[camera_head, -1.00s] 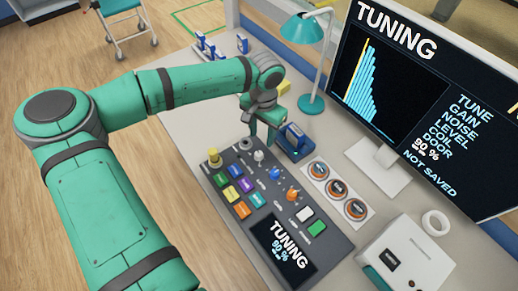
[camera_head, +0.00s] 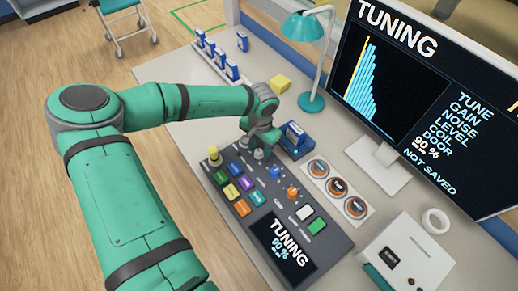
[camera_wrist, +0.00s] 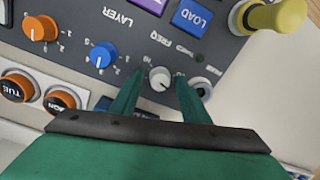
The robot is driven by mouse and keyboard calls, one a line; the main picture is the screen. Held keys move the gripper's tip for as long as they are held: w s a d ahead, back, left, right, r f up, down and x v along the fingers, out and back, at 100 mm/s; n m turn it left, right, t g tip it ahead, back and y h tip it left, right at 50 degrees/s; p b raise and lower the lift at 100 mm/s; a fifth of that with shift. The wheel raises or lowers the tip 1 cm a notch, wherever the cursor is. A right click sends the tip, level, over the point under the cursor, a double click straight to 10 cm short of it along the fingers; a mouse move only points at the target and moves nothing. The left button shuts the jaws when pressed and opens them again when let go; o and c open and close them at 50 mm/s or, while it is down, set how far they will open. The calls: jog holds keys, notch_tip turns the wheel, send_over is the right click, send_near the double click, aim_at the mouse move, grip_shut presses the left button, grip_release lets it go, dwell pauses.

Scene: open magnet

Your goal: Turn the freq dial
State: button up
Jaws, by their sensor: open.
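The freq dial (camera_wrist: 160,79) is a small pale grey-white knob on the dark control panel, with the FREQ label beside it in the wrist view. My gripper (camera_wrist: 160,76) is open, with one green finger on each side of the dial in that view. I cannot tell whether the fingers touch it. In the head view my gripper (camera_head: 258,153) is low over the upper end of the panel (camera_head: 330,247) and mostly hides the dial.
A blue dial (camera_wrist: 104,54) and an orange dial (camera_wrist: 40,28) sit left of the freq dial in the wrist view. A yellow knob (camera_wrist: 277,15) stands at the panel's corner. A blue box (camera_head: 293,139) is close beside my gripper. The monitor (camera_head: 430,100) reads TUNING, 90 %, NOT SAVED.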

jog(key=c, duration=1.1)
jog(key=shift+o, duration=0.2)
jog(key=shift+d+f+m, duration=0.1)
jog(key=shift+m, duration=1.5)
jog(key=o, duration=1.1)
jog(key=shift+c, duration=0.2)
jog(key=shift+r, duration=0.2)
